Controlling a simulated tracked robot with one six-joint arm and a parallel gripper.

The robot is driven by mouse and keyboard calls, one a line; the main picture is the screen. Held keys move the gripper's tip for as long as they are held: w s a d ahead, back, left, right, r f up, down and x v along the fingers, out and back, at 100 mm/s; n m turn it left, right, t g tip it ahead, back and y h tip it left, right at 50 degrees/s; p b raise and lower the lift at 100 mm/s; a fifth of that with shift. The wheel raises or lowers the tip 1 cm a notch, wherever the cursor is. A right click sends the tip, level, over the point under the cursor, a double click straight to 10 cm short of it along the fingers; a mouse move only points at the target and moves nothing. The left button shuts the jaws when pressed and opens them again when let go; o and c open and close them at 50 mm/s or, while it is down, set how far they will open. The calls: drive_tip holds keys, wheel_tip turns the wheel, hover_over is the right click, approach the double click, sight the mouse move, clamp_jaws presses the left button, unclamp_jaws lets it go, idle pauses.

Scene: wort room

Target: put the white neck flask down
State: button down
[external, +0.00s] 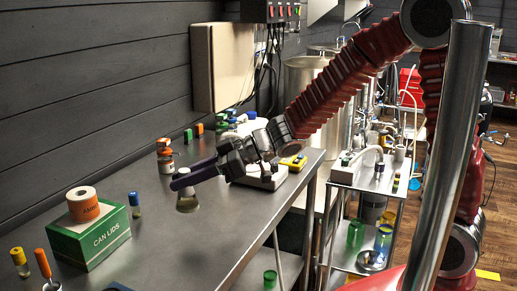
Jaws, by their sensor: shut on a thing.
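The flask (187,203) hangs or stands upright at my gripper's tip over the steel bench (190,255), in the middle of the picture. Its glassy, greyish lower body shows below the fingers. My gripper (186,181) comes in from the right with its dark fingers shut on the flask's neck. The fingers cover part of the neck. I cannot tell whether the flask's base touches the bench top.
A green can-lids box (91,240) with an orange-and-white roll (83,204) on it stands front left. A white jar with an orange lid (166,161) stands behind the flask. A white scale (262,178) is to the right. The bench in front of the flask is clear.

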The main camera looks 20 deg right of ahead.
sight(188, 205)
drive_tip(key=shift+f, duration=1.75)
drive_tip(key=shift+f, duration=1.9)
drive_tip(key=shift+f, duration=0.1)
drive_tip(key=c, duration=1.5)
unclamp_jaws()
drive_tip(key=shift+c, duration=0.2)
drive_tip(key=v, duration=1.2)
